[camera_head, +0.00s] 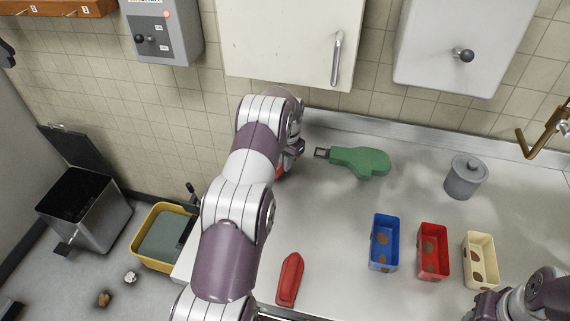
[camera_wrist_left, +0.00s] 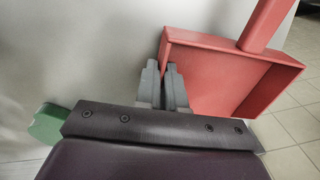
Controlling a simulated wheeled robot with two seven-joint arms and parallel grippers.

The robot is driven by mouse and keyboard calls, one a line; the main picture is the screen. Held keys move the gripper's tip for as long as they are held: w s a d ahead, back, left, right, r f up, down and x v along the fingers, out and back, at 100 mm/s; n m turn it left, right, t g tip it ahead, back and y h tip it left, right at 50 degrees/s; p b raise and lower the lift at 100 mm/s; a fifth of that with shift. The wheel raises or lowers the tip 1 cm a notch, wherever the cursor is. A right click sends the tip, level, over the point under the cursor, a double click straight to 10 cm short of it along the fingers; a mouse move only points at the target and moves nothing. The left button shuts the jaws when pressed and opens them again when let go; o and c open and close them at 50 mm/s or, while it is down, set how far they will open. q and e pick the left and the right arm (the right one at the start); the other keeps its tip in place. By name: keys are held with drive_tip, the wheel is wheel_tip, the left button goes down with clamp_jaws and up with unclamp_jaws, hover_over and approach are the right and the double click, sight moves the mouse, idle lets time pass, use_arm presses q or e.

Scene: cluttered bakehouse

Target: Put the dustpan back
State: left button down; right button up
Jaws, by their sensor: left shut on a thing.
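The red dustpan (camera_wrist_left: 225,75) fills the upper right of the left wrist view, with its handle (camera_wrist_left: 266,22) rising toward the top. My left gripper (camera_wrist_left: 162,70) is shut on the near side edge of its pan. In the head view my left gripper (camera_head: 296,148) is over the back left of the worktop, partly behind my arm. Only a small red piece of the dustpan (camera_head: 280,172) shows there; my arm hides the rest. I cannot tell whether it touches the worktop. My right arm shows at the bottom right, without its fingers.
A red object (camera_head: 290,279) lies near the front edge. Blue (camera_head: 384,243), red (camera_head: 432,251) and cream (camera_head: 480,260) boxes and a grey canister (camera_head: 465,178) stand right. A wooden rack (camera_head: 60,8) is on the wall; a yellow tub (camera_head: 150,263) stands on the floor.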

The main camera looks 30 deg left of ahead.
use_arm(q)
wheel_tip(320, 180, down, 4)
drive_tip(key=shift+r+p, duration=0.2)
drive_tip(key=shift+p, duration=0.8)
drive_tip(key=shift+w+a+f, duration=0.1)
drive_tip(key=shift+w+f, duration=0.2)
drive_tip(key=shift+f, duration=0.1)
drive_tip(key=c, duration=1.3)
unclamp_jaws()
drive_tip(key=shift+o, duration=0.3)
drive_tip(key=shift+s+r, duration=0.15)
drive_tip(key=shift+r, duration=0.1)
